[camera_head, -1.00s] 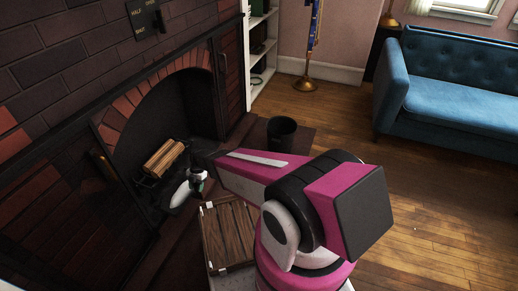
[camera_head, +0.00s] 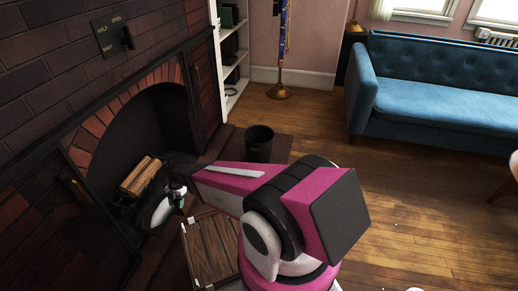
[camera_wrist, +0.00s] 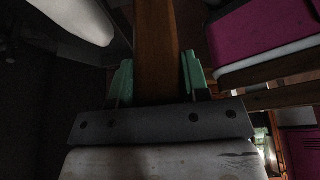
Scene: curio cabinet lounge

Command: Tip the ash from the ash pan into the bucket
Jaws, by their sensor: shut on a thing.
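The dark bucket (camera_head: 259,143) stands upright on the hearth, to the right of the fireplace opening. My gripper (camera_wrist: 155,78) shows green fingers on both sides of a long brown wooden bar (camera_wrist: 155,40), and is shut on it. The bar looks like a handle, perhaps the ash pan's, but I cannot tell what it belongs to. In the head view my gripper is low in front of the fireplace, left of the bucket and apart from it. I cannot make out the ash pan's body or any ash.
Logs (camera_head: 140,175) lie in a dark grate in the fireplace (camera_head: 145,125). A slatted wooden panel (camera_head: 208,250) is close in front. A white bookcase (camera_head: 231,50) and a floor lamp stand behind. A blue sofa (camera_head: 440,90) is at right, with open floor before it.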

